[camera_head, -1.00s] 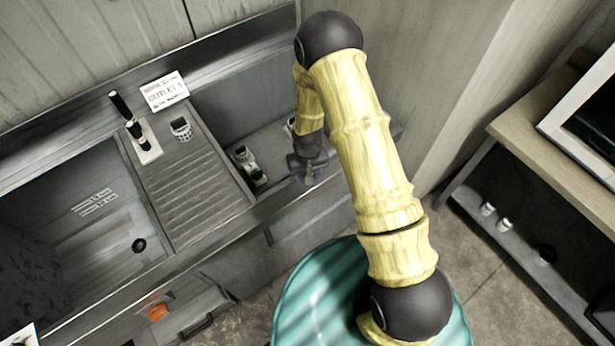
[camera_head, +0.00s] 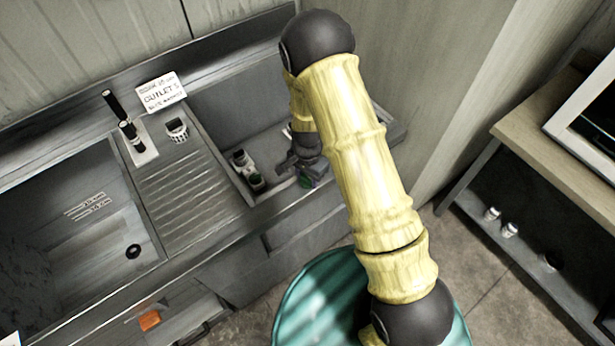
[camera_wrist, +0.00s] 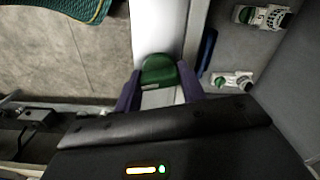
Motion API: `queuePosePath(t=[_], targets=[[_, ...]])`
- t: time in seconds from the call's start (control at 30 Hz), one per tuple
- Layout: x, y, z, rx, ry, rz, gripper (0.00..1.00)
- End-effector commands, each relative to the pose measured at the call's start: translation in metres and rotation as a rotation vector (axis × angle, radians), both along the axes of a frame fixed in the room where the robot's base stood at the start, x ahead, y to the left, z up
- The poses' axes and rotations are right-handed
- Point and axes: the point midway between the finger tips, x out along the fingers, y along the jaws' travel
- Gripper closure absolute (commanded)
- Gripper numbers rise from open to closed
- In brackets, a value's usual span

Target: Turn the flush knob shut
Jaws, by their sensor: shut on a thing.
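My gripper (camera_head: 306,172) is at the right end of the metal sink unit, over the front rim of the right basin. In the wrist view its purple fingers (camera_wrist: 160,98) are shut on a green, rounded piece (camera_wrist: 158,72) with a pale part below it. The green piece also shows below the gripper in the head view (camera_head: 305,182). I cannot tell whether this green piece is the flush knob, or how far it is turned. My arm and wrist hide part of the area around it.
Two white fittings with green parts lie in the right basin, one (camera_wrist: 262,17) farther and one (camera_wrist: 232,80) nearer. A sign (camera_head: 160,92) and a black tap (camera_head: 128,128) stand to the left by the ribbed drainboard (camera_head: 190,185). A shelf unit (camera_head: 560,165) stands at right.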

Motion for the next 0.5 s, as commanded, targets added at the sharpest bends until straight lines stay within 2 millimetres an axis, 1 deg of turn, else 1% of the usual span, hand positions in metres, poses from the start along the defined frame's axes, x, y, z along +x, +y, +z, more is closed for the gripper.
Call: queuePosePath(t=[0.2, 0.5], targets=[[0.0, 0.0013, 0.0008, 0.001, 0.0, -0.16, 0.83], [0.0002, 0.0012, 0.0009, 0.001, 0.0, -0.275, 0.83]])
